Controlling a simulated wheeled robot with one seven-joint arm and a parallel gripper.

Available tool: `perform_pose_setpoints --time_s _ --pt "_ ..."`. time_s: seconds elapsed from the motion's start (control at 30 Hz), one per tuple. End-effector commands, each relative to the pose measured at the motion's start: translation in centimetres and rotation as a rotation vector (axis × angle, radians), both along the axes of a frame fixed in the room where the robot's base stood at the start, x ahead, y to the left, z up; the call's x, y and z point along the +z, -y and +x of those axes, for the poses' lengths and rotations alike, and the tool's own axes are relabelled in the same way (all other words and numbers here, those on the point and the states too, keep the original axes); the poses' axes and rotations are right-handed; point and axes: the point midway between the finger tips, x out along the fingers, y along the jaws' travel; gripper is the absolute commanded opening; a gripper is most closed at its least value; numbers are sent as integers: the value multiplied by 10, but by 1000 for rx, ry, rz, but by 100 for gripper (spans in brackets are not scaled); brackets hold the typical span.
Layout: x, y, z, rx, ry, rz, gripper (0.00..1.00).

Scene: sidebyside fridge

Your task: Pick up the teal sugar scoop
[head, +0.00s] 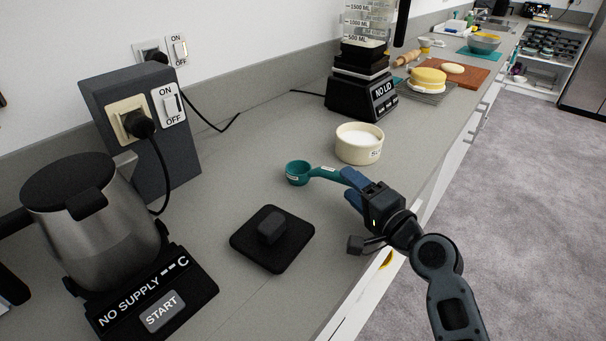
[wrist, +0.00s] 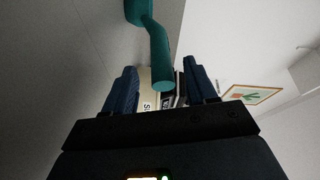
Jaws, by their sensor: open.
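The teal sugar scoop (head: 299,173) lies on the grey counter in the head view, its round cup to the left and its handle pointing right toward my gripper (head: 352,186). In the wrist view the scoop's handle (wrist: 160,58) reaches down to the space between my two blue fingers (wrist: 162,88). My gripper is open, with a finger on either side of the handle end. I cannot tell whether either finger touches the handle.
A cream sugar bowl (head: 359,151) stands just behind the scoop. A black square pad with a knob (head: 272,240) lies in front. A blender (head: 362,92) stands behind, and a metal kettle (head: 95,225) at left. The counter's front edge is close to my gripper.

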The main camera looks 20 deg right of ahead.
Motion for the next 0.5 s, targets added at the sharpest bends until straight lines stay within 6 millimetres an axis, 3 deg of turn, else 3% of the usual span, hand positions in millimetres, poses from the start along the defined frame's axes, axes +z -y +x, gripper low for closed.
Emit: perform_pose_setpoints --time_s 0.2,0.5 --pt "1 -9 30 0 1 -1 56" --pt "0 -11 37 0 0 -1 56"
